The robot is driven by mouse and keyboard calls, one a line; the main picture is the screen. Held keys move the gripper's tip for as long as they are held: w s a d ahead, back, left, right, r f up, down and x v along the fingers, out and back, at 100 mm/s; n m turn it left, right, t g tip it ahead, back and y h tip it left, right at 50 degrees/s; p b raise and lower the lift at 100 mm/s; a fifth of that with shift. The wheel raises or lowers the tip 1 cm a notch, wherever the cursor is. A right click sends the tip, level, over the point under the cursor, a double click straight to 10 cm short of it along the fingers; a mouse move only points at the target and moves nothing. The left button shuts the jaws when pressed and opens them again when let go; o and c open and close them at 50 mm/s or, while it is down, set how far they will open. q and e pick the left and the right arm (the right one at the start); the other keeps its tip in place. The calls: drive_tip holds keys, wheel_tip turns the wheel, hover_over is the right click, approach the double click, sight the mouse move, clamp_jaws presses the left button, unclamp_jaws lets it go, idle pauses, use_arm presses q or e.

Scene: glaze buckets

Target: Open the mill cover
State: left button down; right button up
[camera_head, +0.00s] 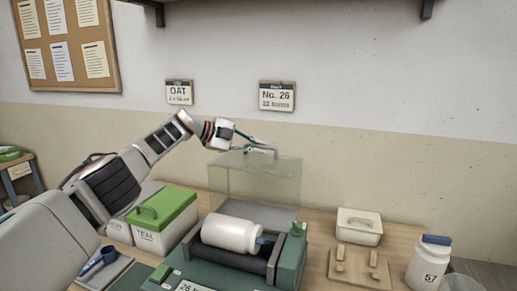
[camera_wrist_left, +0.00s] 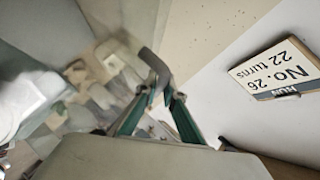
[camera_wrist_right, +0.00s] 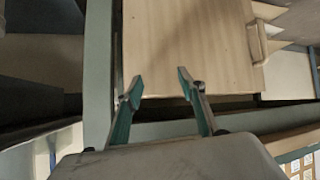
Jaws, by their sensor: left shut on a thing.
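The mill (camera_head: 292,262) is a green machine on the table with dark rollers (camera_head: 273,262) and a white jar (camera_head: 230,233) lying on them. Its clear cover (camera_head: 250,183) stands raised behind and above the rollers, leaving the jar uncovered in front. The cover's grey handle (camera_head: 263,149) is at its top edge. My left gripper (camera_head: 240,146) is shut on this handle; the handle (camera_wrist_left: 154,63) also shows between the fingertips in the left wrist view. My right gripper (camera_wrist_right: 155,88) is open and empty in the right wrist view, away from the mill.
A white bin with a green lid (camera_head: 165,207) stands left of the mill. To the right are a lidded cream box (camera_head: 358,226), a wooden stand (camera_head: 358,268) and a white jar marked 57 (camera_head: 428,262). A wooden panel (camera_wrist_right: 190,45) lies before my right gripper.

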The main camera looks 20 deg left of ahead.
use_arm(q)
drive_tip(key=shift+w+r, duration=0.1)
use_arm(e)
drive_tip(key=shift+w+d, duration=0.1)
drive_tip(key=shift+w, duration=0.15)
drive_tip(key=shift+r, duration=0.1)
use_arm(q)
drive_tip(key=c, duration=2.4)
unclamp_jaws()
drive_tip(key=shift+d, duration=0.1)
use_arm(e)
drive_tip(key=shift+w, duration=0.1)
use_arm(q)
drive_tip(key=shift+v, duration=0.95)
drive_tip(key=v, duration=1)
drive_tip(key=shift+r, duration=0.1)
